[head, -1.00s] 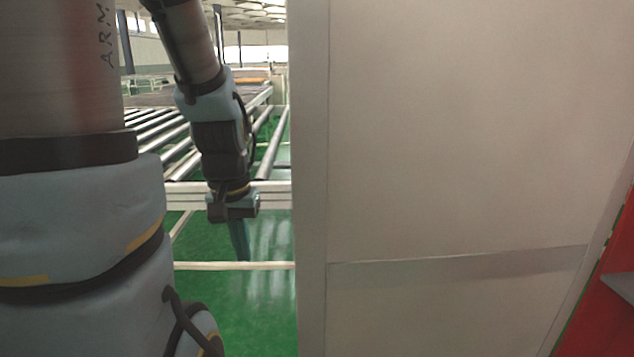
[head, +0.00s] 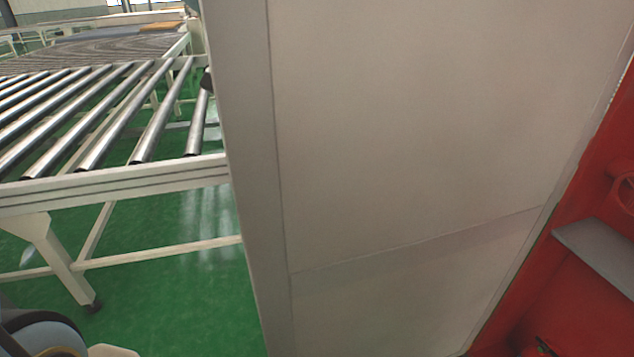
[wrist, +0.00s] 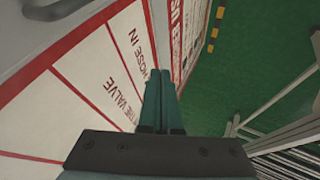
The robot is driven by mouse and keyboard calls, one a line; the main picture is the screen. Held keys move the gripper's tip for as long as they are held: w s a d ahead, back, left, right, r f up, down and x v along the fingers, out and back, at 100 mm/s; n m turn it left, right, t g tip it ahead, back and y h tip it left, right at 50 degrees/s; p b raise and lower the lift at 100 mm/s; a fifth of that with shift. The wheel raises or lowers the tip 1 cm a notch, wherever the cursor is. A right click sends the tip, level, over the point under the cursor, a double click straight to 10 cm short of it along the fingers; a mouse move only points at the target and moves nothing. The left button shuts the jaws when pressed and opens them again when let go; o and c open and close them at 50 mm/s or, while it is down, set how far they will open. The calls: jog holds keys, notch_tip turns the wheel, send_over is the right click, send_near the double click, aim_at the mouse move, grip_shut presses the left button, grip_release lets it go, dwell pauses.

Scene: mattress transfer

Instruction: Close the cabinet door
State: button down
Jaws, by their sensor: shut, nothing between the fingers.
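The cabinet door (head: 410,130) stands open as a large pale panel across the middle and right of the head view. Its right side borders the red cabinet (head: 540,290). In the wrist view, a white printed face with red lines and lettering (wrist: 95,80), seemingly the door's outer side, fills the left. A grey handle (wrist: 60,10) shows at its top left. My gripper (wrist: 160,75) is shut and empty, its teal fingers together close beside this printed face. I cannot tell whether they touch it. In the head view my gripper is hidden, apparently behind the door.
A roller conveyor (head: 100,120) on a white frame stands left of the door. Its frame also seems to show at lower right in the wrist view (wrist: 290,130). Green floor (head: 170,290) is open between conveyor and door. A grey shelf (head: 600,250) juts out at the red cabinet.

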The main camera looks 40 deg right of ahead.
aim_at(335, 197)
jog(key=s+f+p, duration=0.1)
jog(key=s+f, duration=0.1)
jog(key=s, duration=0.1)
jog(key=s+f+p, duration=0.2)
jog(key=s+f, duration=0.1)
jog(key=s+f+p, duration=0.1)
jog(key=s+f, duration=0.1)
jog(key=s, duration=0.1)
jog(key=shift+s+d+f, duration=0.25)
jog(key=shift+d+f, duration=0.05)
jog(key=shift+f, duration=0.1)
jog(key=shift+s, duration=0.1)
